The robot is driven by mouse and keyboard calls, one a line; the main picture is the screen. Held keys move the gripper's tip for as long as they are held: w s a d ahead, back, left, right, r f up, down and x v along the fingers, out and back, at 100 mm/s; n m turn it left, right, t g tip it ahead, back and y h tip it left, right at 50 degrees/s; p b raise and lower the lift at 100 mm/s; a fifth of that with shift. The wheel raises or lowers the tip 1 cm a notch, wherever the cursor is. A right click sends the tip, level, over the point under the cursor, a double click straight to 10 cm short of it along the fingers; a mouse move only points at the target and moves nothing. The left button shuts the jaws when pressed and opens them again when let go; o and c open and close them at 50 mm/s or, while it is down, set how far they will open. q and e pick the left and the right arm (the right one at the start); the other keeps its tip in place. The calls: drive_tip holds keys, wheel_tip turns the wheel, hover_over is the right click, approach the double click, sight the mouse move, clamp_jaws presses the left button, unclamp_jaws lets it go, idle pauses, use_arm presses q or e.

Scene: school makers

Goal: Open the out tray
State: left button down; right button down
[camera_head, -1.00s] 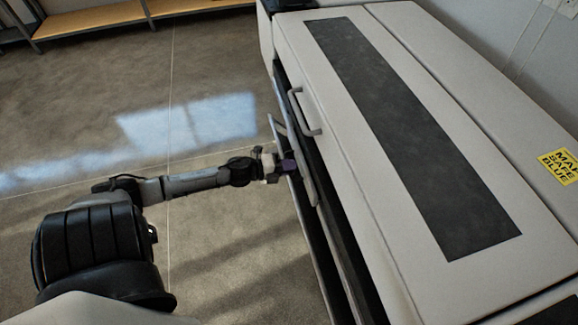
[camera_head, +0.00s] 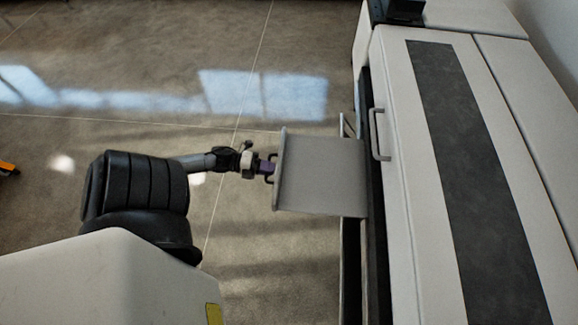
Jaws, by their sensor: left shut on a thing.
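The out tray (camera_head: 325,178) is a flat grey drawer that sticks out to the left from the side of the large white machine (camera_head: 408,200). Its raised front panel (camera_head: 280,170) stands at the tray's left end, with a small dark handle on its outer face. My left gripper (camera_head: 267,168) is shut on the tray's handle (camera_head: 271,180), just left of the panel. The handle is partly hidden by the gripper. The tray's surface looks empty. My right gripper is not in view.
The machine's lid has a dark window strip (camera_head: 480,180) and a grey bar handle (camera_head: 379,134). A thin dark frame (camera_head: 350,270) runs along the machine's side below the tray. The floor (camera_head: 130,60) to the left is open. A small orange object (camera_head: 8,168) lies at the far left edge.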

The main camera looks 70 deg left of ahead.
use_arm(q)
drive_tip(key=shift+f+v, duration=0.2)
drive_tip(key=shift+v, duration=0.75)
drive_tip(key=shift+f+v, duration=0.2)
drive_tip(key=shift+v, duration=0.75)
drive_tip(key=shift+s, duration=0.1)
drive_tip(key=c, duration=1.2)
unclamp_jaws()
drive_tip(key=shift+a, duration=0.1)
drive_tip(key=shift+p+v, duration=0.45)
drive_tip(key=shift+v, duration=6.45)
drive_tip(key=shift+a+f, duration=0.1)
